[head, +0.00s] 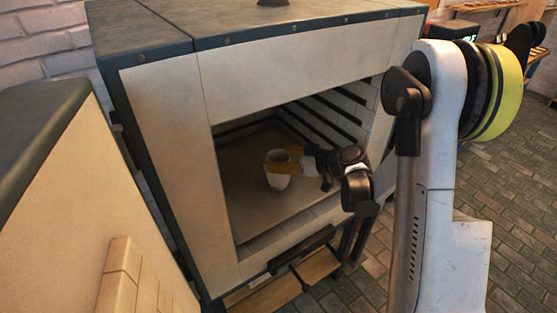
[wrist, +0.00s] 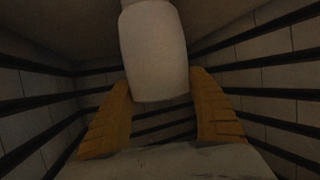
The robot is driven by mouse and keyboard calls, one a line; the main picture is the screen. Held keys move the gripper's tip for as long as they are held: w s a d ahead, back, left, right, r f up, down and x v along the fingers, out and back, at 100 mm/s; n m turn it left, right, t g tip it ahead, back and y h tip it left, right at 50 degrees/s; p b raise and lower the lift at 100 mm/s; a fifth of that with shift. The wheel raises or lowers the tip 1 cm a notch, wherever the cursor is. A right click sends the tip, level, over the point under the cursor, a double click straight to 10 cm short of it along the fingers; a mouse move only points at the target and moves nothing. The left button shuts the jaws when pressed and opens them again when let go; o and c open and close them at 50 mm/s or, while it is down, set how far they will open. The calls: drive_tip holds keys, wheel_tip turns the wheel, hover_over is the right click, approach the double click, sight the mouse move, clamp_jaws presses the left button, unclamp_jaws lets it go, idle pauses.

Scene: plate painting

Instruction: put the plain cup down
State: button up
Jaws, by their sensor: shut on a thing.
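The plain white cup (head: 279,181) is inside the open kiln (head: 183,120), above or on its floor (head: 240,200); I cannot tell whether its base touches. It looks roughly upright in the head view. My gripper (head: 280,160) reaches in from the right with its yellow fingers shut on the cup. In the wrist view the cup (wrist: 155,50) fills the upper middle, between the fingertips of my gripper (wrist: 160,82). The cup's far side is hidden.
Dark ledges (head: 330,115) line the kiln's inner walls. The kiln's door (head: 90,200) stands open at the left. A wooden step (head: 265,292) is below the opening. The kiln floor around the cup looks clear.

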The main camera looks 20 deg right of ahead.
drive_tip(key=shift+f, duration=0.15)
drive_tip(key=o, duration=1.4)
drive_tip(key=shift+s+d+r, duration=0.15)
drive_tip(key=shift+d+r, duration=0.05)
drive_tip(key=shift+r, duration=0.1)
drive_tip(key=p+v, duration=0.4)
drive_tip(key=v, duration=0.6)
drive_tip(key=s+a+r+m+g+h, duration=0.35)
drive_tip(key=s+a+r, duration=0.25)
drive_tip(key=s, duration=0.2)
drive_tip(key=s+r+m+h, duration=0.1)
drive_tip(key=s, duration=0.3)
drive_tip(key=s+r+m+h, duration=0.1)
drive_tip(key=s+m+h, duration=0.1)
drive_tip(key=s, duration=0.3)
drive_tip(key=s+r+m+h, duration=0.1)
drive_tip(key=s+r+h, duration=0.1)
drive_tip(key=s, duration=0.3)
drive_tip(key=shift+s+a+r+m, duration=0.15)
drive_tip(key=shift+a+m, duration=0.05)
drive_tip(key=shift+m, duration=0.05)
